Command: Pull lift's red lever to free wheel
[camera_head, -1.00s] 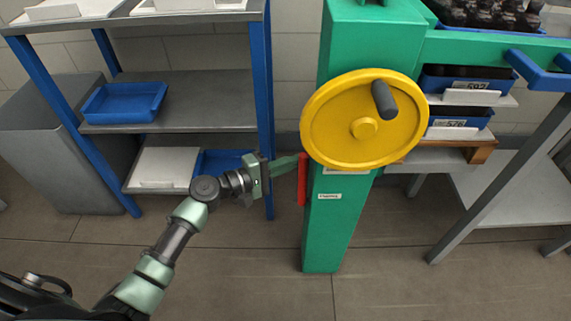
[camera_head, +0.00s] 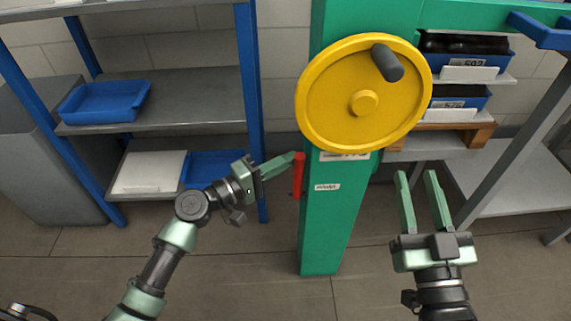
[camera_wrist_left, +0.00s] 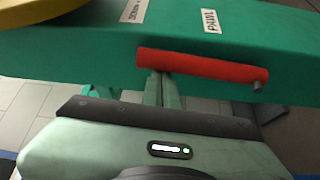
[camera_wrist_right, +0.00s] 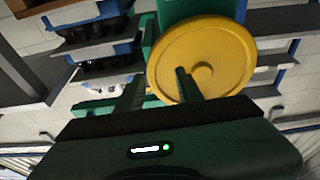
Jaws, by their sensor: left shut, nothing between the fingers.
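The red lever (camera_head: 298,175) is on the left side of the lift's green column (camera_head: 328,225), below the yellow wheel (camera_head: 345,115) with its dark handle (camera_head: 387,62). My left gripper (camera_head: 292,157) is shut and empty, its fingertips at the lever's upper left. In the left wrist view, the red lever (camera_wrist_left: 200,66) lies across the fingertips (camera_wrist_left: 160,76), beside a "PAWL" label (camera_wrist_left: 208,20); I cannot tell whether they touch. My right gripper (camera_head: 416,178) is open and empty, right of the column and below the wheel. The wheel also shows in the right wrist view (camera_wrist_right: 225,60).
A blue-framed shelf (camera_head: 190,98) with a blue tray (camera_head: 105,102) and a white board (camera_head: 150,172) stands at left. At right are stacked blue bins (camera_head: 460,95) and a grey table (camera_head: 510,180). The floor in front of the column is clear.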

